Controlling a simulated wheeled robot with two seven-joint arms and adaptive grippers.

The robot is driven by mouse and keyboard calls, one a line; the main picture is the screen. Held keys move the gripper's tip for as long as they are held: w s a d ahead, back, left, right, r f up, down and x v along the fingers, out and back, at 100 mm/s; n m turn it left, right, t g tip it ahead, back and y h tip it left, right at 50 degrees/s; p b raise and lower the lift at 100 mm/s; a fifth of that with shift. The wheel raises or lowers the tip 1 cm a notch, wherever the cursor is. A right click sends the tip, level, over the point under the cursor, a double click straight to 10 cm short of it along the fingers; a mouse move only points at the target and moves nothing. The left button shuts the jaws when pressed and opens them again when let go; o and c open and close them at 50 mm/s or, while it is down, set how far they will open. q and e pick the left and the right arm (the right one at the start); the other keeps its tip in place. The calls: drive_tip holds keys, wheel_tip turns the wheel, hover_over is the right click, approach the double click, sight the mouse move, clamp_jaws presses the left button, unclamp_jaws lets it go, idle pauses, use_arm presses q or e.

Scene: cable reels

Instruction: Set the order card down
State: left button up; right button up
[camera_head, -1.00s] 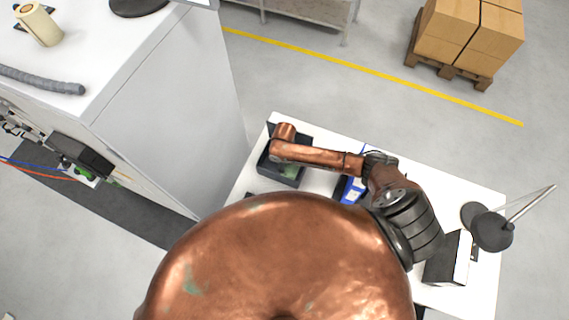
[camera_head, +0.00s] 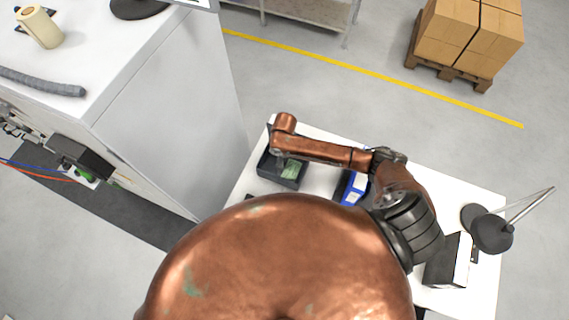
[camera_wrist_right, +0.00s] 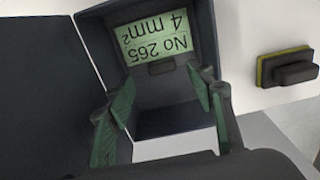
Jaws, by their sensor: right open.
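The order card (camera_wrist_right: 154,38) is pale green and reads "No 265" and "4 mm²", upside down in the right wrist view. It rests in a dark tray (camera_wrist_right: 203,25), against a tray wall. In the head view the card (camera_head: 292,168) shows in the tray (camera_head: 277,179) on the white table. My right gripper (camera_wrist_right: 162,80) is open, its green-padded fingers spread on either side below the card's lettering. I see no finger closed on the card. In the head view my wrist hides the right fingers. My left gripper is out of view.
A blue binder (camera_head: 353,189) stands right of the tray, under my forearm. A desk lamp (camera_head: 490,231) and a black-and-white box (camera_head: 449,261) are at the table's right end. A black block with a yellow-green edge (camera_wrist_right: 286,67) lies beside the tray. A tall white cabinet (camera_head: 185,125) stands left.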

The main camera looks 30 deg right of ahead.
wheel_tip(320, 180, up, 5)
drive_tip(key=shift+r, duration=0.2)
drive_tip(key=shift+c, duration=0.6)
idle(0.4)
